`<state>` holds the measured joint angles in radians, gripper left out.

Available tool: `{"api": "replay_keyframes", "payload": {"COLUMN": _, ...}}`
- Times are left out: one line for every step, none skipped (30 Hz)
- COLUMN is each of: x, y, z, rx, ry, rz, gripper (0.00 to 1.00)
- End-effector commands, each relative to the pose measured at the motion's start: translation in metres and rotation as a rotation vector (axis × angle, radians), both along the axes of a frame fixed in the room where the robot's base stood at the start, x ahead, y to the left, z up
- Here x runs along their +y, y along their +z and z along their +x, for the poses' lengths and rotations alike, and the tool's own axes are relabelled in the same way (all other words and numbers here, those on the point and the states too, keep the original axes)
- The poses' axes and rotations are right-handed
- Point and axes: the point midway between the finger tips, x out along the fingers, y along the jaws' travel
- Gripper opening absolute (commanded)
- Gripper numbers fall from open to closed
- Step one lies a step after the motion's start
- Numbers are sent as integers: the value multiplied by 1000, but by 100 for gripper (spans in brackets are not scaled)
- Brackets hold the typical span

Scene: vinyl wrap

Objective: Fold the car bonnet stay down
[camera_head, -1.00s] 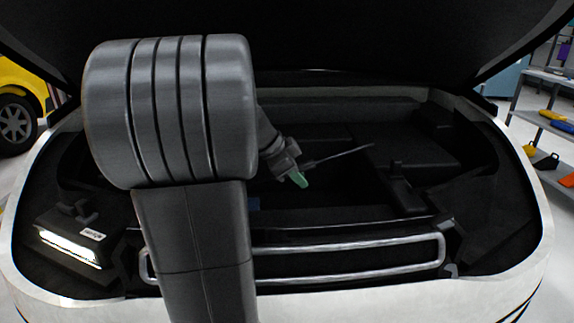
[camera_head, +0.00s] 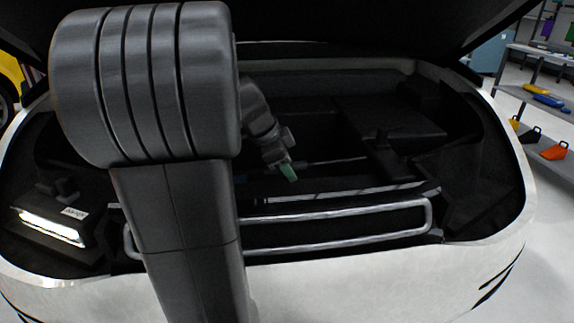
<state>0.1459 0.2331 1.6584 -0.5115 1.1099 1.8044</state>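The bonnet stay (camera_head: 340,161) is a thin grey rod low in the engine bay. It runs almost flat to the right from just beside my gripper. My gripper (camera_head: 288,172) points down into the bay, with a green fingertip showing just behind the front crossmember. The rod's left end meets or passes behind the fingers. I cannot tell whether they are closed on it. The raised bonnet (camera_head: 350,20) spans the top of the view. My large arm link hides the left part of the bay.
The car's silver front bar (camera_head: 340,213) and white front edge (camera_head: 400,255) lie nearest. A lit headlight (camera_head: 50,227) is at the left. Dark covers (camera_head: 395,130) fill the right of the bay. Shelves with coloured items (camera_head: 540,100) stand at the far right.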

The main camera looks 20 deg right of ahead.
Motion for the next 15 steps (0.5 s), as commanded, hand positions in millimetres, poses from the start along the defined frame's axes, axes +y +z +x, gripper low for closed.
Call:
{"api": "replay_keyframes", "payload": {"x": 0, "y": 0, "z": 0, "rx": -1, "ry": 0, "rz": 0, "gripper": 41}}
{"api": "replay_keyframes", "payload": {"x": 0, "y": 0, "z": 0, "rx": -1, "ry": 0, "rz": 0, "gripper": 41}}
{"api": "replay_keyframes", "payload": {"x": 0, "y": 0, "z": 0, "rx": -1, "ry": 0, "rz": 0, "gripper": 41}}
{"api": "replay_keyframes", "payload": {"x": 0, "y": 1, "z": 0, "rx": -1, "ry": 0, "rz": 0, "gripper": 41}}
{"api": "replay_keyframes", "payload": {"x": 0, "y": 1, "z": 0, "rx": -2, "ry": 1, "rz": 0, "gripper": 41}}
{"api": "replay_keyframes", "payload": {"x": 0, "y": 1, "z": 0, "rx": -2, "ry": 1, "rz": 0, "gripper": 41}}
{"api": "replay_keyframes", "payload": {"x": 0, "y": 1, "z": 0, "rx": -2, "ry": 1, "rz": -1, "gripper": 41}}
{"api": "replay_keyframes", "payload": {"x": 0, "y": 2, "z": 0, "rx": -2, "ry": 1, "rz": 0, "gripper": 41}}
{"api": "replay_keyframes", "payload": {"x": 1, "y": 4, "z": 0, "rx": -3, "ry": 1, "rz": -2, "gripper": 41}}
{"api": "replay_keyframes", "payload": {"x": 2, "y": 6, "z": 0, "rx": -3, "ry": 1, "rz": -1, "gripper": 41}}
{"api": "replay_keyframes", "payload": {"x": 4, "y": 9, "z": 0, "rx": -4, "ry": 2, "rz": -1, "gripper": 41}}
{"api": "replay_keyframes", "payload": {"x": 6, "y": 14, "z": 0, "rx": -4, "ry": 3, "rz": -1, "gripper": 41}}
{"api": "replay_keyframes", "payload": {"x": 8, "y": 18, "z": -1, "rx": -4, "ry": 3, "rz": -1, "gripper": 41}}
{"api": "replay_keyframes", "payload": {"x": 10, "y": 24, "z": -1, "rx": -4, "ry": 3, "rz": -1, "gripper": 41}}
{"api": "replay_keyframes", "payload": {"x": 14, "y": 31, "z": -2, "rx": -7, "ry": 4, "rz": -2, "gripper": 41}}
